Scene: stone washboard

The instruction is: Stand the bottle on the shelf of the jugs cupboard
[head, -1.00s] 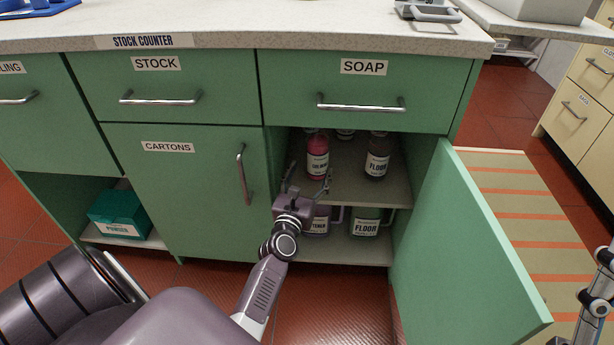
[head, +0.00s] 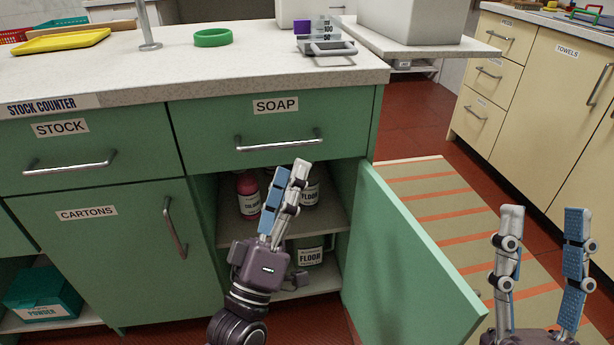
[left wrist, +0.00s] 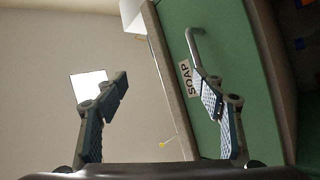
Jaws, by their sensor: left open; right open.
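A pink bottle (head: 248,198) with a white label stands on the upper shelf (head: 330,217) inside the open cupboard under the SOAP drawer. A dark bottle (head: 311,192) stands to its right, partly behind my fingers. A FLOOR jug (head: 311,250) stands on the cupboard floor, partly hidden by my left gripper. My left gripper (head: 288,172) is open and empty, pointing up in front of the cupboard. In the left wrist view its fingers (left wrist: 163,92) are apart with nothing between them. My right gripper (head: 541,215) is open and empty at the lower right.
The green cupboard door (head: 415,262) stands open to the right. The SOAP drawer (head: 275,132) and its handle are just above my left fingers. A counter (head: 200,75) above holds a green ring (head: 213,37) and a scale (head: 325,40). A striped mat (head: 440,205) lies right.

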